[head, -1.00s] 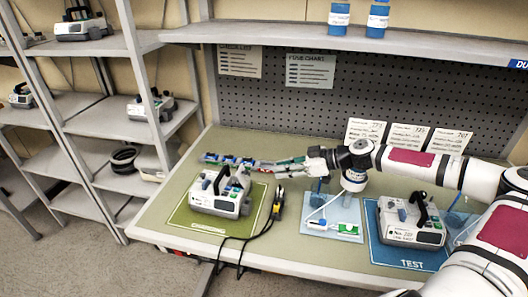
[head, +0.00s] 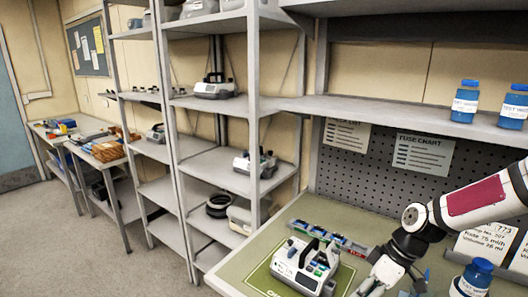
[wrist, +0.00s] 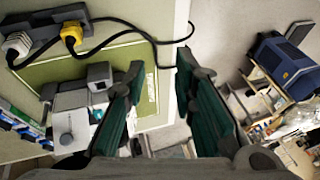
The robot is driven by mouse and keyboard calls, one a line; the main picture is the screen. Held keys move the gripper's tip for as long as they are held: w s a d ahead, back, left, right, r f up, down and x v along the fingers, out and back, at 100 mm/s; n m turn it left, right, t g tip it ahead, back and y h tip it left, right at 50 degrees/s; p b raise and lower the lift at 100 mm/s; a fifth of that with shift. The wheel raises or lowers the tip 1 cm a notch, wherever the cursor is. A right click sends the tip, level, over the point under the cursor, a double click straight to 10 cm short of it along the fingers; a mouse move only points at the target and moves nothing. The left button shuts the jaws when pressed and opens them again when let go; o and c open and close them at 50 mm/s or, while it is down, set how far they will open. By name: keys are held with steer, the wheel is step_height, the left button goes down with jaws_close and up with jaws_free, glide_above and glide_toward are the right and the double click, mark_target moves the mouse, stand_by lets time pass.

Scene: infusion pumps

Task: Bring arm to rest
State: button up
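My gripper (head: 372,284) shows at the bottom of the head view, pointing down and to the left, just right of the pump on the bench. In the wrist view its two dark green fingers (wrist: 160,82) stand apart with nothing between them. My white arm (head: 470,203) with a maroon panel reaches in from the right edge. A grey and white pump (head: 303,268) sits on the green charging mat (head: 262,275); what looks like the same pump (wrist: 82,118) shows left of the fingers in the wrist view. The gripper appears clear of it.
A row of coloured fuses (head: 328,238) lies behind the pump. Blue-capped bottles (head: 464,102) stand on the upper shelf, and another bottle (head: 476,277) stands right of my gripper. A grey rack (head: 205,105) with pumps stands left. A yellow plug (wrist: 71,36) and black cable show in the wrist view.

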steer(key=s+a+r+m+t+h, duration=0.2)
steer(key=s+r+m, duration=0.3)
steer(key=s+r, duration=0.4)
steer(key=s+a+r+m+t+h, duration=0.2)
steer(key=s+r+m, duration=0.3)
steer(key=r, duration=1.2)
steer(key=s+t+b, duration=0.1)
steer(key=s, duration=0.3)
steer(key=shift+a+r+t+h, duration=0.2)
steer(key=shift+a+t+h, duration=0.1)
steer(key=shift+h, duration=0.1)
steer(key=shift+c, duration=0.6)
